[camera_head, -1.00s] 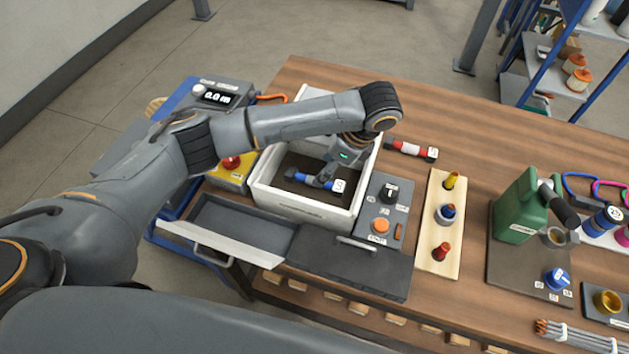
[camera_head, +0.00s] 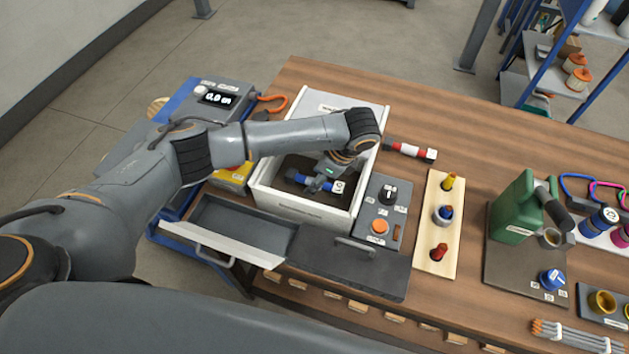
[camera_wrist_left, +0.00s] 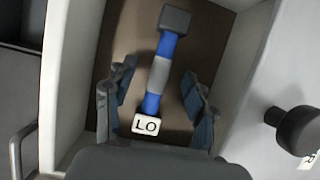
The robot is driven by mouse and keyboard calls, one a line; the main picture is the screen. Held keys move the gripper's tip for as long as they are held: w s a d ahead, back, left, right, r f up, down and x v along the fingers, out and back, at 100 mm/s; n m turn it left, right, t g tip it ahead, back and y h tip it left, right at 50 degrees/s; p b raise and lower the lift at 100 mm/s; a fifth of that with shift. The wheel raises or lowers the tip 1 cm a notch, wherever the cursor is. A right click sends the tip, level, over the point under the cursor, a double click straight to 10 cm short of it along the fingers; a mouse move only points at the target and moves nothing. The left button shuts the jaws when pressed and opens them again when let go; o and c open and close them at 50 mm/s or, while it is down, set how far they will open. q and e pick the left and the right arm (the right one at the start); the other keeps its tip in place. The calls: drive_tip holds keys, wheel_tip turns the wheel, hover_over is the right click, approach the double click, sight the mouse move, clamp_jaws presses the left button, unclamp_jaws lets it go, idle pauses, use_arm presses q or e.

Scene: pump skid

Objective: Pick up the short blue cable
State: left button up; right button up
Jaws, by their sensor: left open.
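A short blue cable (camera_head: 299,179) with a grey middle and dark end blocks lies on the brown floor of a white open box (camera_head: 304,213). In the left wrist view the cable (camera_wrist_left: 163,47) runs lengthwise between the fingers, with a white "LO" tag (camera_wrist_left: 146,125) at its near end. My left gripper (camera_head: 318,185) is inside the box over the cable, open; the left wrist view shows its two fingers (camera_wrist_left: 158,100) apart, one on each side of the cable, with gaps to both. The gripper and wrist hide part of the cable in the head view. My right gripper is not in view.
The box walls stand close around the gripper. An open grey drawer (camera_head: 232,226) is at the front left, and a grey control panel (camera_head: 372,220) with an orange button is right of the box. A red-and-white cable (camera_head: 410,149) lies behind a wooden strip (camera_head: 433,264) with plugs.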

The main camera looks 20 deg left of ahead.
use_arm(q)
drive_tip(key=shift+f, duration=0.25)
idle(0.3)
clamp_jaws()
